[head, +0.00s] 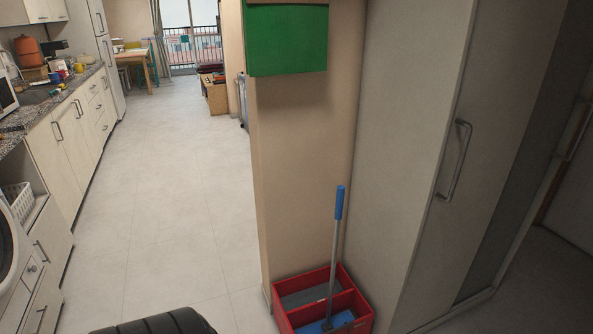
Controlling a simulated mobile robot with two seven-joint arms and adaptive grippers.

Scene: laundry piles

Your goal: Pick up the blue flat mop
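The blue flat mop stands nearly upright in a red divided box on the floor at the lower middle right of the head view. Its blue grip (340,202) is at the top of a grey pole (334,250). Its flat blue head (318,327) lies in the front compartment of the red box (284,318) and is partly cut off by the picture's lower edge. Neither of my grippers is in view.
A beige wall (300,180) stands right behind the mop, with a green box (287,40) above. A tall cabinet (430,120) with a metal handle is at the right. Kitchen counters (75,140) line the left. The tiled floor (165,200) between is clear.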

